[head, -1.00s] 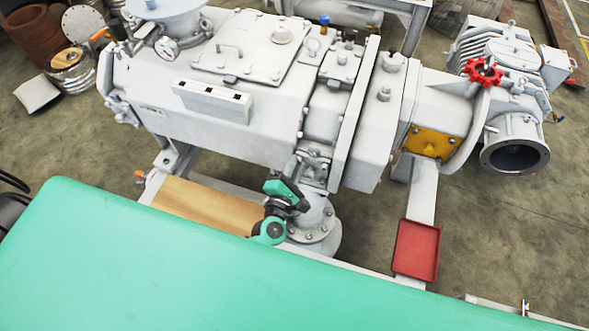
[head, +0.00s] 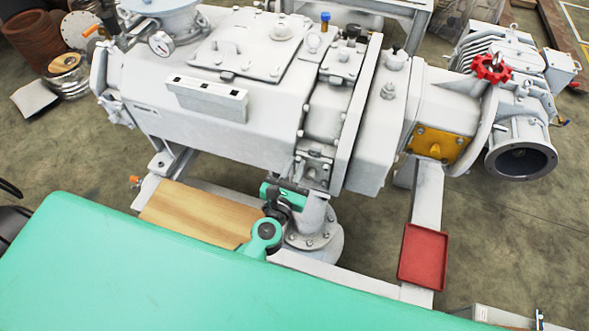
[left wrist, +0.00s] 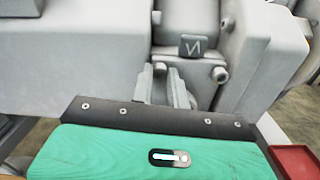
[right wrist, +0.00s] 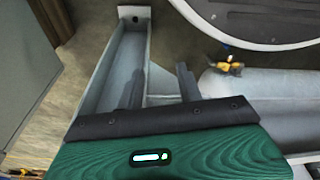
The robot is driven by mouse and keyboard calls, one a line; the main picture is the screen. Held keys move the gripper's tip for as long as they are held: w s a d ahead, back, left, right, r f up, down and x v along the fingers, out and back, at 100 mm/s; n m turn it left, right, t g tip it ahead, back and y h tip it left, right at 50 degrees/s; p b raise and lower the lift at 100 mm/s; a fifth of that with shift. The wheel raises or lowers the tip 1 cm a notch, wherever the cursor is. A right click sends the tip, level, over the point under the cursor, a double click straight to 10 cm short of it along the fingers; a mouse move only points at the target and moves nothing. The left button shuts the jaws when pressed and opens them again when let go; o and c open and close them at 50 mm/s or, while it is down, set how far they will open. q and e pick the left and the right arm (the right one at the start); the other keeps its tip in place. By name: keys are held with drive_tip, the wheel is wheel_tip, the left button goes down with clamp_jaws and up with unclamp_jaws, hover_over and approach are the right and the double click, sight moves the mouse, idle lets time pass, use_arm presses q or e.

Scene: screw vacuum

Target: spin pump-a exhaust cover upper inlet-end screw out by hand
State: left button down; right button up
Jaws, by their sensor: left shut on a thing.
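The grey pump (head: 225,130) fills the upper middle of the head view. A small cover with a dark label (left wrist: 194,46) on its side shows in the left wrist view, with a screw near each corner. My left gripper (head: 300,186) is at this cover. Its fingers (left wrist: 162,84) are shut around the lower-left screw (left wrist: 159,68) as seen in the left wrist view; the fingers partly hide it. The lower-right screw (left wrist: 220,75) and upper-right screw (left wrist: 227,24) are clear. My right gripper (right wrist: 160,80) is open and empty; it is out of the head view.
A red tray (head: 423,258) sits on the frame at the right. A wooden board (head: 195,212) and a flanged pipe (head: 318,230) lie below the pump. A green surface (head: 120,270) fills the front. A white beam (right wrist: 120,60) is close to my right gripper.

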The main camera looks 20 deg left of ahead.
use_arm(q)
drive_tip(key=shift+w+r+n, duration=0.1)
drive_tip(key=shift+n, duration=0.6)
use_arm(e)
drive_tip(key=shift+w+a+r, duration=0.1)
drive_tip(key=shift+w+r, duration=0.1)
drive_tip(key=shift+r, duration=0.25)
drive_tip(key=shift+w+a+r, duration=0.1)
drive_tip(key=shift+w+r, duration=0.1)
drive_tip(key=shift+r, duration=0.2)
use_arm(q)
drive_tip(key=c, duration=1.3)
unclamp_jaws()
drive_tip(key=shift+c, duration=0.2)
drive_tip(key=shift+b, duration=0.3)
use_arm(e)
drive_tip(key=shift+f, duration=0.1)
